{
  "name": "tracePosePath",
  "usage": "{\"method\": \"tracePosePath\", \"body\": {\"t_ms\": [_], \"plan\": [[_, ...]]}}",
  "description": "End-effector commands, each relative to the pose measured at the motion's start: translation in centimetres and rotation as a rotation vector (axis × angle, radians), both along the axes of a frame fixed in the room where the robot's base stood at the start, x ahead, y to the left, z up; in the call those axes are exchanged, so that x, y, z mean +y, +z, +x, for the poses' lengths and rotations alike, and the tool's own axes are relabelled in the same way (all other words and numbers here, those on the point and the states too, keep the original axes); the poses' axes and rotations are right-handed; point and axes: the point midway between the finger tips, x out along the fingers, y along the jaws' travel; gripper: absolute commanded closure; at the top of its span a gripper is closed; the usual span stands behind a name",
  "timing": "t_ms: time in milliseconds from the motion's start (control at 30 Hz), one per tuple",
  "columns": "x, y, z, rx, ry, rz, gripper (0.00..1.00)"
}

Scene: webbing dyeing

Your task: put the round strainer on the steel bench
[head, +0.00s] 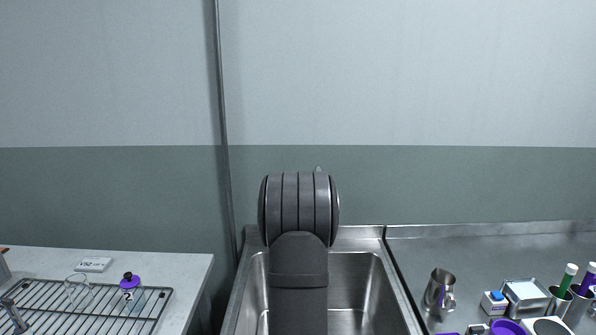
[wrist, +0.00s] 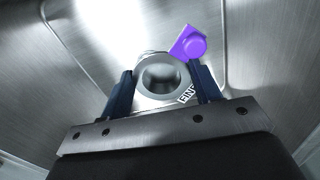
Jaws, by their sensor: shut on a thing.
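In the wrist view my gripper (wrist: 162,90) is shut on a grey, ring-shaped piece with a round opening, which I take to be the round strainer (wrist: 160,76). Part of a black-on-white label shows at its lower right, by the right finger. The strainer is over or in the steel sink; its height above the bottom I cannot tell. In the head view my own arm hides the gripper and strainer. The steel bench (head: 470,251) is at the right, beside the sink (head: 358,284).
A purple block (wrist: 188,43) is close behind the strainer; whether they touch is unclear. The bench bears a steel jug (head: 440,288), a small white box (head: 494,303) and pen cups. A white counter (head: 192,268) with a wire rack (head: 60,294) stands left. The bench's back is clear.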

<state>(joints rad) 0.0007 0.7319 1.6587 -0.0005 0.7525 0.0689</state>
Motion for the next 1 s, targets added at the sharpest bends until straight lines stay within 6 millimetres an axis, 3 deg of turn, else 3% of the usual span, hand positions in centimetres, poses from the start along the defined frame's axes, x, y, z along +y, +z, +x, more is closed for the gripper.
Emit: {"method": "tracePosePath", "body": {"t_ms": [100,200,533,667,1000], "plan": [[0.0,-2.4,-1.6,0.002,0.047,0.0,0.66],[0.0,-3.1,-2.2,-0.001,0.066,0.0,0.66],[0.0,-2.5,-2.2,-0.005,0.07,0.0,0.66],[0.0,0.2,-2.1,-0.008,0.069,0.0,0.66],[0.0,13.0,-2.1,-0.011,0.069,-0.001,0.66]]}}
